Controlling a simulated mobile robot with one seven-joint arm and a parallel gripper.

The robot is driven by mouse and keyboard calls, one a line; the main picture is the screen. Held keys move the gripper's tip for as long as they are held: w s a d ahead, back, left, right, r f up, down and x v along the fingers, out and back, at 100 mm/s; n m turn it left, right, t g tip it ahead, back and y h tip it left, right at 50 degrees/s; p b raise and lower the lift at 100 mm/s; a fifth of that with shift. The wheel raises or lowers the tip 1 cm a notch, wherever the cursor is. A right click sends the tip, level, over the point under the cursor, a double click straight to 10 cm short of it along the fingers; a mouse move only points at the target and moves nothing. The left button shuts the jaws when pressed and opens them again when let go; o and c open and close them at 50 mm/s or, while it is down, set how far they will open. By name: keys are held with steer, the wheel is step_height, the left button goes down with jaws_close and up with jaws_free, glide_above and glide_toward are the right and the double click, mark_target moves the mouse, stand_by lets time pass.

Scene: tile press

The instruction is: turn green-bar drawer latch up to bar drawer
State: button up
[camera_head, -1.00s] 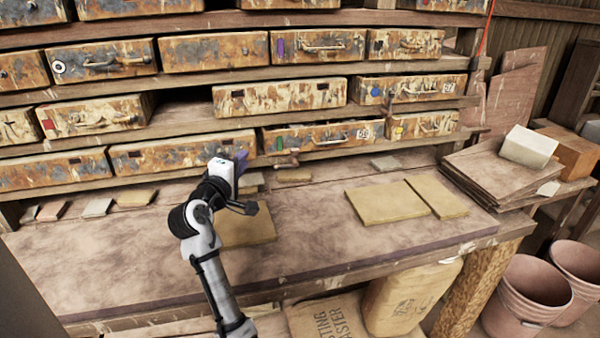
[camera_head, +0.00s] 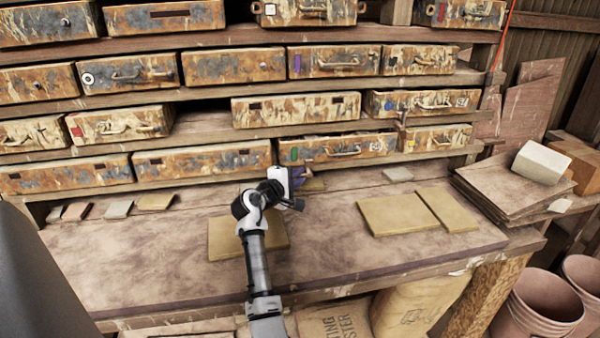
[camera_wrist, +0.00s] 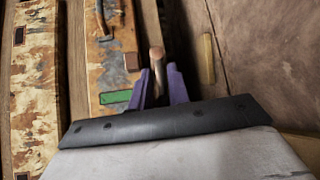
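The green-bar drawer (camera_head: 338,148) is in the lowest row, right of centre, with a green bar at its left end and a metal handle. In the wrist view, the same drawer (camera_wrist: 110,72) stands on end at the left, its green bar beside my fingers. My gripper (camera_head: 301,178) is in front of the drawer's lower left end. In the wrist view, my gripper (camera_wrist: 161,74) has its purple fingers apart, with the wooden latch (camera_wrist: 157,60) at the gap between their tips. Whether they touch it I cannot tell. In the head view my gripper mostly hides the latch.
Tan slabs (camera_head: 398,215) lie on the workbench (camera_head: 335,240), with small tiles along the back. A stack of boards (camera_head: 510,188) with a pale block stands at the right. Other drawers fill the shelves above.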

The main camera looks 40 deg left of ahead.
steer(key=shift+w+f, duration=0.15)
steer(key=shift+w, duration=0.5)
jaws_close()
steer(key=shift+r+m+g+p, duration=0.3)
steer(key=shift+r+p, duration=0.15)
steer(key=shift+p, duration=0.45)
steer(key=shift+r+m+g+p, duration=0.1)
steer(key=shift+m+g+p, duration=0.3)
steer(key=shift+g+p, duration=0.3)
steer(key=shift+y, duration=0.3)
steer(key=shift+f, duration=0.2)
jaws_free()
